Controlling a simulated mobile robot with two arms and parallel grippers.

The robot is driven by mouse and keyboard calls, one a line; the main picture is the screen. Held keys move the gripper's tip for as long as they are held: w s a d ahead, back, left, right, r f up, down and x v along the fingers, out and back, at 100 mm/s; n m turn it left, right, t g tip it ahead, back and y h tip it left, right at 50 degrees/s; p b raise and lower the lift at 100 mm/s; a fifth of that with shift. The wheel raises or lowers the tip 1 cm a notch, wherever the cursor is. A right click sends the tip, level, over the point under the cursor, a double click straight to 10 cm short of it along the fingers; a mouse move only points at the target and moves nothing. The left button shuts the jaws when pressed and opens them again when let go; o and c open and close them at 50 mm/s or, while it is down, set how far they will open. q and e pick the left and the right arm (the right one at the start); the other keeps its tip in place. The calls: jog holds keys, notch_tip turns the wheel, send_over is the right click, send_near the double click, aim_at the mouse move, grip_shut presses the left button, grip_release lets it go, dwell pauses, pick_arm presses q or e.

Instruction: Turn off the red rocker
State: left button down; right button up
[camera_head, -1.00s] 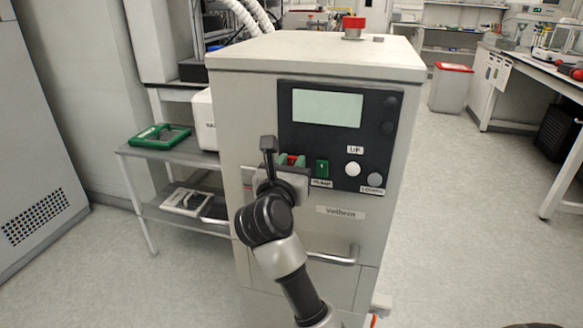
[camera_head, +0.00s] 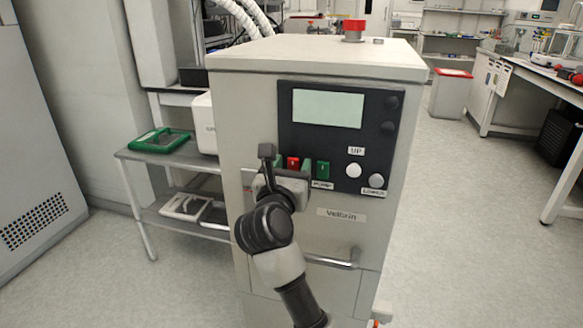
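My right gripper (camera_head: 267,152) is in front of the cabinet, just left of the rocker. Its dark finger end points up, and its body covers the area under the rocker. I see only one finger shape, so I cannot tell whether it is open or shut. I cannot tell whether it touches the cabinet. My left gripper is out of view.
A green rocker (camera_head: 322,169) sits right of the red one, with a white button (camera_head: 353,170) and a grey button (camera_head: 376,180) farther right. A handle (camera_head: 335,262) juts out below. A red knob (camera_head: 354,30) tops the cabinet (camera_head: 310,60). A shelf (camera_head: 175,158) stands left.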

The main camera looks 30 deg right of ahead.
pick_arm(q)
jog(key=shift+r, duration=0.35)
pick_arm(e)
jog(key=v, duration=1)
jog(key=shift+s+a, duration=0.25)
jog(key=shift+s, duration=0.05)
jog(key=shift+f, duration=0.1)
